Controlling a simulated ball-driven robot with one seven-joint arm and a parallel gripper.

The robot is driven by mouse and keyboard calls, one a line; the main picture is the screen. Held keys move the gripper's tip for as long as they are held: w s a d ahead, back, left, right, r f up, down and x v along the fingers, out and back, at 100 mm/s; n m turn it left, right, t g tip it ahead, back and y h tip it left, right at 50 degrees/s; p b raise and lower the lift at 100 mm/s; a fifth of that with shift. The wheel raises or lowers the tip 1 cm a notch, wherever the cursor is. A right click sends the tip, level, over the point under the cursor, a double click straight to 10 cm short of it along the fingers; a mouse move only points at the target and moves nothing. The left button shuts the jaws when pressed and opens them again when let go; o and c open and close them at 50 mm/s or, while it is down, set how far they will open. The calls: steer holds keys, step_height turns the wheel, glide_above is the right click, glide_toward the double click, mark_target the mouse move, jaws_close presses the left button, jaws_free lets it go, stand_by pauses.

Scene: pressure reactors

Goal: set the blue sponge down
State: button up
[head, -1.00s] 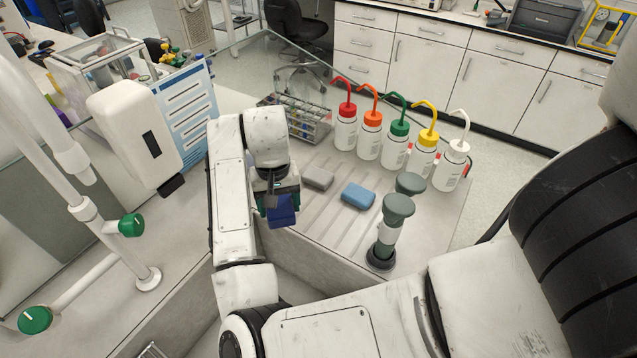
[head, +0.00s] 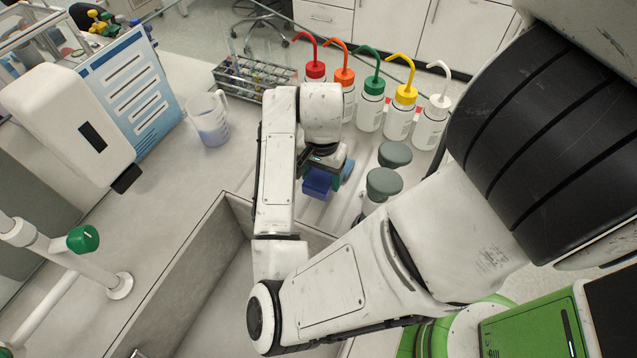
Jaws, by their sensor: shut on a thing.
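My gripper (head: 322,170) hangs at the end of my arm over the grooved draining board (head: 318,212), near the sink's back edge. It is shut on the blue sponge (head: 317,184), a dark blue block sticking out below the jaws. A lighter blue sponge (head: 347,170) lies on the board just right of the gripper and is mostly hidden behind it. I cannot tell whether the held sponge touches the board.
Two grey-green-capped stoppers (head: 383,182) stand right of the gripper. Wash bottles (head: 370,107) with coloured caps line the back, beside a tube rack (head: 250,80). A measuring jug (head: 209,120) stands left. The empty sink (head: 215,265) opens in front, with a tap (head: 82,239) at left.

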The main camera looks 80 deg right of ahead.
mark_target(321, 186)
steer(key=shift+f, duration=2.05)
steer(key=shift+f, duration=0.2)
steer(key=o, duration=1)
steer(key=shift+r, duration=0.15)
